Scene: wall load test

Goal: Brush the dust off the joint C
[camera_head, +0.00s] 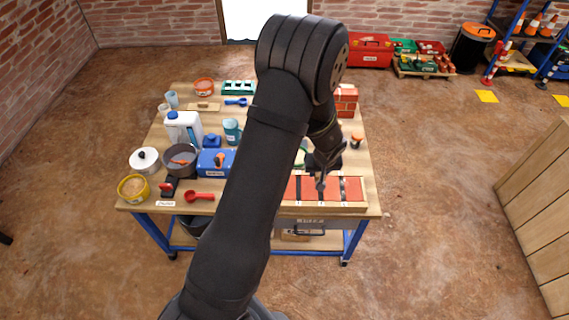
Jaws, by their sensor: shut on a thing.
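A wooden board (291,209) with red bricks lies along the front right edge of the workbench. Dark strips run between the bricks, with small white labels below them that are too small to read. The rightmost strip (342,188) may be joint C; I cannot tell whether dust lies on it. My gripper (321,172) points down over the board, near the middle strip and left of the rightmost one. It is shut on a small dark tool (320,184), seemingly a brush, mostly hidden by the fingers. I cannot tell whether its tip touches the board.
On the workbench's left stand a white jug (184,128), a blue box (215,162), a grey pot (180,160), a yellow tub (133,188) and a red scoop (199,197). A brick stack (346,101) stands at the back right. My arm hides the bench's middle.

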